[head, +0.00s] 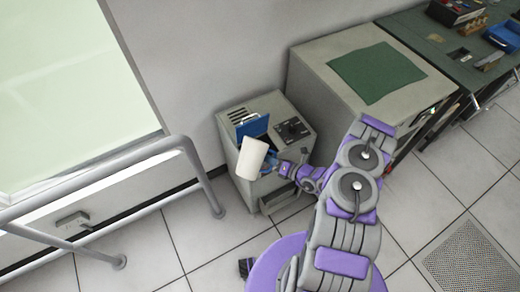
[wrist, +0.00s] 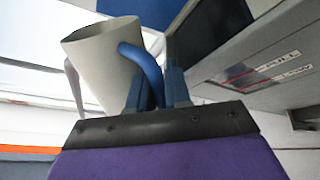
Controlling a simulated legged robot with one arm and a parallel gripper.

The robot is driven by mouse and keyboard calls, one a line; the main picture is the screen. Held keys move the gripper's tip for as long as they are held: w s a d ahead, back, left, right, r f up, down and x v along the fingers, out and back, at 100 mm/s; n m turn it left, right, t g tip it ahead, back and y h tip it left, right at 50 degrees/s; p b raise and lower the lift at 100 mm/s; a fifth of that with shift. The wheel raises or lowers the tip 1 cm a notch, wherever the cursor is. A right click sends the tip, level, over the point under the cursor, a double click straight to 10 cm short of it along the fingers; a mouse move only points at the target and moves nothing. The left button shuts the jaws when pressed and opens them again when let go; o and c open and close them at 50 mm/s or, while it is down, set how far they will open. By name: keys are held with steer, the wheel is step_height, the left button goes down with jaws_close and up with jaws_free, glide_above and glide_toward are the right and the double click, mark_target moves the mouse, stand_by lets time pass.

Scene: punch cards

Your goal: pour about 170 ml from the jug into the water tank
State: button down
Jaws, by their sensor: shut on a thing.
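The white jug (head: 252,158) is tilted in front of the top of a grey machine (head: 245,185) with a raised blue lid (head: 253,126). My gripper (head: 277,164) is beside the jug. In the wrist view the jug (wrist: 100,62) has a blue handle (wrist: 143,62), and my gripper (wrist: 158,90) is shut on that handle. The jug's inside and any stream of water do not show. The water tank's opening is not clearly visible; the jug hides part of the area below the lid.
The machine has a dark control panel (head: 292,129) with knobs. A grey cabinet with a green mat (head: 376,73) stands to its right, then a workbench with tools. A metal railing (head: 150,155) is at the left. A label with red lines (wrist: 265,73) shows in the wrist view.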

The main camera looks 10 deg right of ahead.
mark_target(264, 151)
stand_by(0.4)
steer(key=r, duration=0.1)
steer(key=r+n+t+h+p, duration=0.1)
steer(key=w+d+r+n, duration=0.1)
steer(key=shift+p, duration=0.4)
steer(key=shift+s+a+r+n+t+p, duration=0.25)
steer(key=shift+a+r+n+t, duration=0.35)
steer(key=shift+n, duration=0.45)
steer(key=shift+s+a+r+n+t+p, duration=0.2)
steer(key=shift+s+a+r+n+t, duration=0.15)
steer(key=shift+r+n, duration=0.55)
steer(key=shift+s+a+r+n+t+p, duration=0.25)
steer(key=shift+a+r+n+t, duration=0.25)
steer(key=shift+n, duration=0.75)
